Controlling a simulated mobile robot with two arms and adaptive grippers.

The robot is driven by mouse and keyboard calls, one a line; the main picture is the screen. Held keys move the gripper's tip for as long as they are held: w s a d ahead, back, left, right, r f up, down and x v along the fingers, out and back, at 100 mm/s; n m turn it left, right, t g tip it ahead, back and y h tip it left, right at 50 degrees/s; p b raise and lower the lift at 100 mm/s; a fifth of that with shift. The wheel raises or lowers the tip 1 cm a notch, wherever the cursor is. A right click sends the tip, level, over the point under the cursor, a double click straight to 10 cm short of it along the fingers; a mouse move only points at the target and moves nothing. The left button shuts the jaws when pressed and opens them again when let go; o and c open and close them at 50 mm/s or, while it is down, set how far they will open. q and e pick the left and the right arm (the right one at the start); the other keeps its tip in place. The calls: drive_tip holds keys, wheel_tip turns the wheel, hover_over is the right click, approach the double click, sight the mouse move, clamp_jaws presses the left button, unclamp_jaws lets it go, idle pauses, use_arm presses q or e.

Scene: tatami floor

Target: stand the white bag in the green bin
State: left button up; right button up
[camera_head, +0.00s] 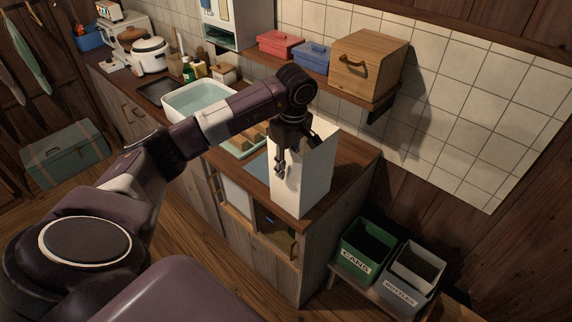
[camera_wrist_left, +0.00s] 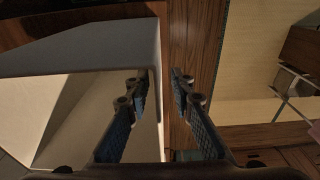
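The white bag (camera_head: 312,185) stands upright on the right end of the counter. My left gripper (camera_head: 290,150) points down at its top, in front of its near left part. In the left wrist view the left gripper's (camera_wrist_left: 160,80) fingers are apart. The bag's pale wall (camera_wrist_left: 110,48) fills the left there, and its edge runs down between the fingers; whether they touch it I cannot tell. The green bin (camera_head: 357,258), labelled CANS, stands low to the right of the counter, its top open. My right gripper is not in view.
A grey bin labelled BOTTLES (camera_head: 409,278) stands beside the green bin on a low stand. A shelf above the counter holds a wooden box (camera_head: 368,64), a blue box (camera_head: 312,58) and a red box (camera_head: 279,44). A white basin (camera_head: 198,98) lies left along the counter (camera_head: 345,165).

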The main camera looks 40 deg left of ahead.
use_arm(q)
drive_tip(key=r, duration=0.2)
drive_tip(key=r+b, duration=0.1)
drive_tip(key=r, duration=0.1)
drive_tip(key=r+b, duration=0.1)
drive_tip(key=r, duration=0.1)
drive_tip(key=shift+d+r, duration=0.4)
drive_tip(key=r, duration=0.3)
drive_tip(key=shift+d+r, duration=0.2)
drive_tip(key=shift+r, duration=0.2)
drive_tip(key=shift+d+r, duration=0.1)
drive_tip(key=shift+r, duration=0.7)
